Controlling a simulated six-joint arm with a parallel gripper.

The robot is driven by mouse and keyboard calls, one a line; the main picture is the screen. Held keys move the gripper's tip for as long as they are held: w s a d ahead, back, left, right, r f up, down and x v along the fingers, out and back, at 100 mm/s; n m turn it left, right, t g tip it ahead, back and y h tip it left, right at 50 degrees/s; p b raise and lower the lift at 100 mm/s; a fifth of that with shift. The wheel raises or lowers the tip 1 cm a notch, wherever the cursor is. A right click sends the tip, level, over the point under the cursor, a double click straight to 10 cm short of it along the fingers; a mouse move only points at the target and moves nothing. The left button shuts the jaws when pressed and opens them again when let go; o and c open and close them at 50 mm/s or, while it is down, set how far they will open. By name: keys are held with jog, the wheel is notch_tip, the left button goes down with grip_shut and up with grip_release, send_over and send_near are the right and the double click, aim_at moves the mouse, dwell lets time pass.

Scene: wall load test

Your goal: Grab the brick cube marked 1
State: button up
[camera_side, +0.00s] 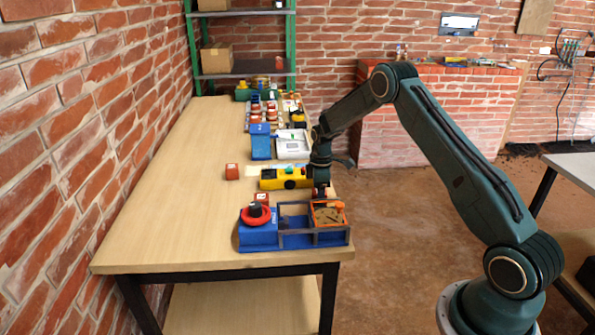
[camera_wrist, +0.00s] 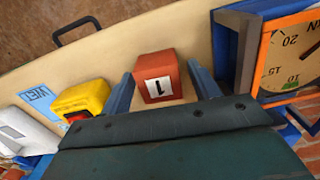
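The brick cube marked 1 (camera_wrist: 158,77) is red with a white label and a black 1, upside down in the wrist view. It sits between the two blue fingers of my gripper (camera_wrist: 160,70), which is open, with a narrow gap on each side of the cube. In the side view my gripper (camera_side: 320,188) points down at the table's right edge, and the cube is mostly hidden there. Two other red cubes stand on the table, one farther left (camera_side: 232,172) and one behind the blue box (camera_side: 261,198); their marks are too small to read.
A yellow device (camera_side: 284,178) lies just behind my gripper. An orange-framed dial (camera_side: 328,214) and a blue box with a red-and-black knob (camera_side: 258,234) stand in front. A blue bin (camera_side: 260,141) is farther back. The table's left side (camera_side: 170,200) is clear.

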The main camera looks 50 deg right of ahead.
jog(key=c, duration=1)
jog(key=shift+o, duration=0.2)
jog(key=shift+r, duration=0.2)
notch_tip(320, 180, up, 20)
jog(key=shift+f, duration=0.15)
